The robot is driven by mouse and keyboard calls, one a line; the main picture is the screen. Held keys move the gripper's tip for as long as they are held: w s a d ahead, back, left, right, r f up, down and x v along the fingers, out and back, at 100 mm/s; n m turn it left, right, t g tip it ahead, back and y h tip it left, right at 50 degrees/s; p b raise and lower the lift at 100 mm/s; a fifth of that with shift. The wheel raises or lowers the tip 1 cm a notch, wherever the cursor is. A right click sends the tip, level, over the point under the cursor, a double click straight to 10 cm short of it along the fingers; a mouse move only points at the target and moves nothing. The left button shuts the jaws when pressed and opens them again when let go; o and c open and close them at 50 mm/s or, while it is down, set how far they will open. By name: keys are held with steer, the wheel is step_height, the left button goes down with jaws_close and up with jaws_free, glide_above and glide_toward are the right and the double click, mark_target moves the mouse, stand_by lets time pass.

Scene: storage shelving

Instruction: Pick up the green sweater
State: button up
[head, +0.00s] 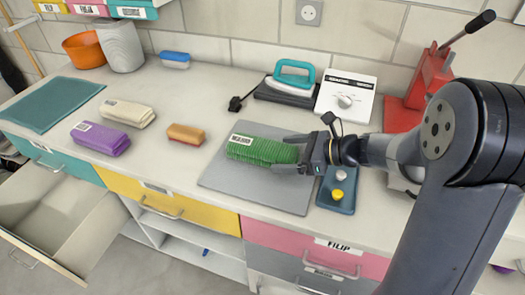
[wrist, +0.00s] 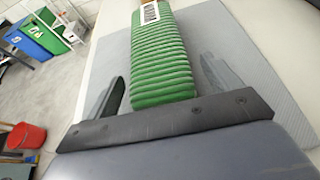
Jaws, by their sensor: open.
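The green sweater (head: 263,150) is a folded, ribbed bundle with a white label, lying on a grey mat (head: 235,187) on the counter. In the wrist view the sweater (wrist: 159,58) runs away from me, with its near end between my fingers. My gripper (head: 304,152) is at the sweater's right end in the head view. In the wrist view my gripper (wrist: 165,85) is open, with one finger on each side of the sweater and visible gaps on both sides. The gripper's palm bar hides the sweater's nearest edge.
A blue tray (head: 325,201) with small weights sits just right of the mat. An iron (head: 292,80), a white timer-like box (head: 345,97) and a red press (head: 408,110) stand behind. A purple bundle (head: 100,139), a cream bundle (head: 127,113) and a brush (head: 186,134) lie left. A drawer (head: 70,220) is open.

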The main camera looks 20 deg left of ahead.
mark_target(263, 152)
steer(key=shift+x, duration=1.45)
steer(key=shift+d, duration=0.1)
steer(key=shift+c, duration=0.4)
steer(key=c, duration=1.1)
